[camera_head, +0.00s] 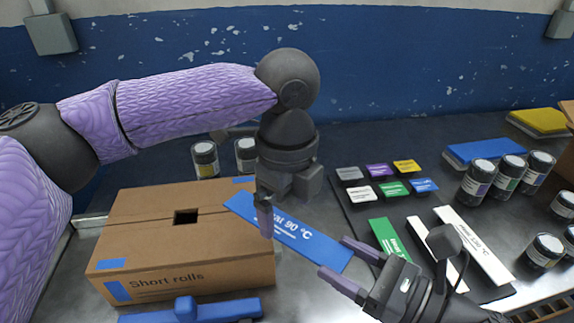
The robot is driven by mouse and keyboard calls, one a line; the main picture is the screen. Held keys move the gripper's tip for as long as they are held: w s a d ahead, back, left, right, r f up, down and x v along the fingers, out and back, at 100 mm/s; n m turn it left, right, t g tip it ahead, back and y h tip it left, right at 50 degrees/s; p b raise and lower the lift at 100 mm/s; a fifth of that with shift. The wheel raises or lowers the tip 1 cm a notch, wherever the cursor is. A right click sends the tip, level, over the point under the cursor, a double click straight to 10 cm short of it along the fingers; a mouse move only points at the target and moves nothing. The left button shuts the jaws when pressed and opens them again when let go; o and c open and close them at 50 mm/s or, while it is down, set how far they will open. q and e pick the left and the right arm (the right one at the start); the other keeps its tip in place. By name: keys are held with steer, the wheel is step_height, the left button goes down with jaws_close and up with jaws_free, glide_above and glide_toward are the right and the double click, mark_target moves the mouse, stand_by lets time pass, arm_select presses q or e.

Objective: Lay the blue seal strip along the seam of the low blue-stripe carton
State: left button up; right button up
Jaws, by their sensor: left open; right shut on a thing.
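The blue seal strip (302,240) with white print is held slanting, its left end overlapping the right edge of the low carton in the picture. I cannot tell whether it touches. My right gripper (336,258) is shut on the strip's right end. My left gripper (265,214) is open and points down at the strip near its left part; a finger covers some of it. The low blue-stripe carton (150,225) is brown, marked "Short rolls", with blue patches. Its seam (143,209) runs across the top, with a dark square hole (186,217) in it.
A blue handled tool (190,311) lies before the carton. A dark mat at right holds a green strip (386,238), white strips (473,245) and several small coloured pads (380,171). Several jars (477,183) stand at right, and two (205,159) stand behind the carton.

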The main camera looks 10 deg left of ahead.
mark_target(283, 227)
arm_select(q)
steer(key=shift+f, duration=1.05)
